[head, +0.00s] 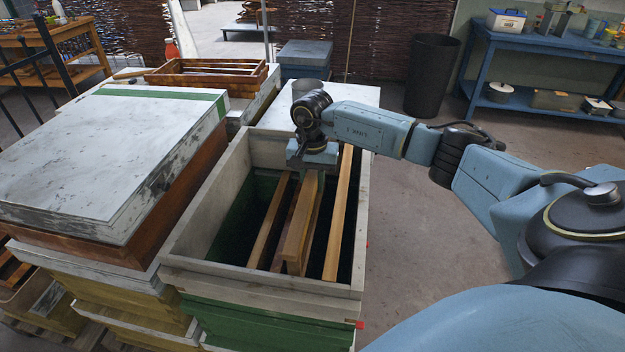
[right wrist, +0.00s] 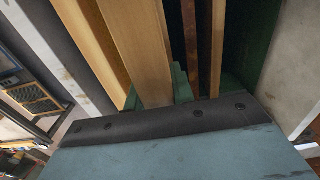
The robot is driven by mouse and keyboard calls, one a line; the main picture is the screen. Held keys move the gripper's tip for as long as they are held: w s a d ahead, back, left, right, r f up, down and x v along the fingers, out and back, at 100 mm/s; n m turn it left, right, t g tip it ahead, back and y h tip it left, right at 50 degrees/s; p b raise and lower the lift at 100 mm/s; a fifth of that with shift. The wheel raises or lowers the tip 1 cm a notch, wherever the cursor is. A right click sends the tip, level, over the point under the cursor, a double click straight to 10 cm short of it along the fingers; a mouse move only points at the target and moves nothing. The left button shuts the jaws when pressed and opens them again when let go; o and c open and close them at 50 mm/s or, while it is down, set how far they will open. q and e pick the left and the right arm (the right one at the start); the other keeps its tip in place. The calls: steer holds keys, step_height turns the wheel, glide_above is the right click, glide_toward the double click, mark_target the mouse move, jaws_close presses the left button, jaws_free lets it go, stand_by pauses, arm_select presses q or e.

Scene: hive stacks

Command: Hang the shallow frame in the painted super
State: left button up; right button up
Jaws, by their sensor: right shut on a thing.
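My right gripper (head: 310,176) reaches down over an open hive box and is shut on the light wooden top bar of a frame (head: 299,226). In the right wrist view the held frame (right wrist: 140,45) runs between the teal fingertips. The box has a pale grey rim (head: 190,215) and green inner walls; a green box (head: 265,320) sits below it. I cannot tell whether the held frame rests on the rim or hangs above it. Its lower part is hidden in the dark interior. My left gripper is not in view.
Other bars lie beside the held one, at left (head: 268,222) and right (head: 340,215). A lidded stack (head: 110,150) stands close on the left. A wooden tray-like rack (head: 205,75) is behind. A black bin (head: 432,75) and blue table (head: 545,50) stand back right. Floor is free at right.

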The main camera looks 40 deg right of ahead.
steer(key=shift+f+b, duration=0.3)
steer(key=shift+f, duration=0.25)
steer(key=shift+f+b, duration=0.8)
steer(key=shift+f, duration=0.3)
steer(key=shift+d+f+b, duration=0.3)
steer(key=shift+d+f, duration=0.1)
steer(key=shift+f, duration=0.15)
steer(key=shift+a+f, duration=0.1)
steer(key=shift+a, duration=0.3)
